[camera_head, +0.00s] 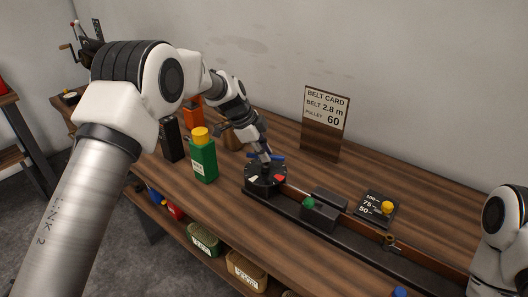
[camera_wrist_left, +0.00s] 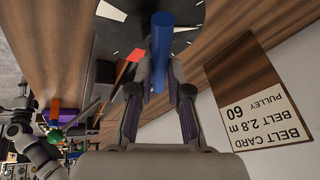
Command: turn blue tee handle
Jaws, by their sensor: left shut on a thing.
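The blue tee handle (camera_wrist_left: 162,45) shows in the left wrist view as a blue bar between my left gripper's fingers (camera_wrist_left: 160,75). In the head view the blue handle (camera_head: 278,157) lies across the top of a round black dial base (camera_head: 262,186) with white and red marks. My left gripper (camera_head: 265,156) reaches down onto it from above and is shut on it. Part of the handle is hidden by the fingers. My right arm shows at the right edge of the head view, but its gripper is out of the picture.
A green box with a yellow cap (camera_head: 203,160) stands left of the dial. A black rail (camera_head: 340,227) with a green knob (camera_head: 308,203) runs right from it. A belt card (camera_head: 325,118) stands behind. A small panel (camera_head: 370,208) with a yellow knob sits at the right.

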